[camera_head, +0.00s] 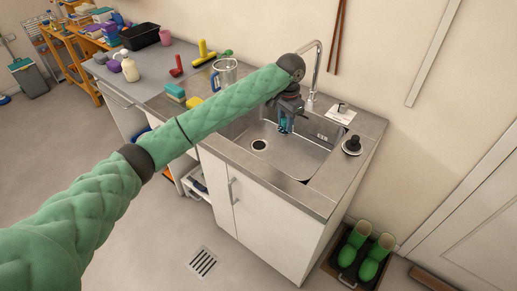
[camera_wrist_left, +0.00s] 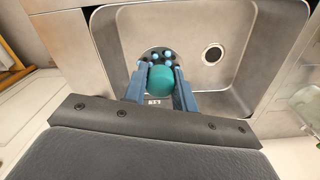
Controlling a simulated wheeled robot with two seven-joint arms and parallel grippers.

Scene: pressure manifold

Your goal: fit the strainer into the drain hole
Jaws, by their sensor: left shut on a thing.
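My left gripper (camera_head: 286,122) hangs over the steel sink basin (camera_head: 305,160), its arm coming in from the left. It is shut on the strainer. In the left wrist view, the strainer's teal knob (camera_wrist_left: 161,81) sits between my two blue-grey fingers, and part of its perforated disc (camera_wrist_left: 153,54) shows beyond the knob. The dark round drain hole (camera_head: 259,144) is in the basin floor, left of and below the gripper in the head view. In the left wrist view the drain hole (camera_wrist_left: 212,55) lies to the right of the strainer, apart from it and uncovered. My right gripper is not in view.
A tall curved faucet (camera_head: 318,70) stands behind the basin. A black plunger-like item (camera_head: 352,146) and a white card (camera_head: 341,113) are on the counter to the right. A clear jug (camera_head: 224,73) and sponges (camera_head: 175,92) stand left of the basin.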

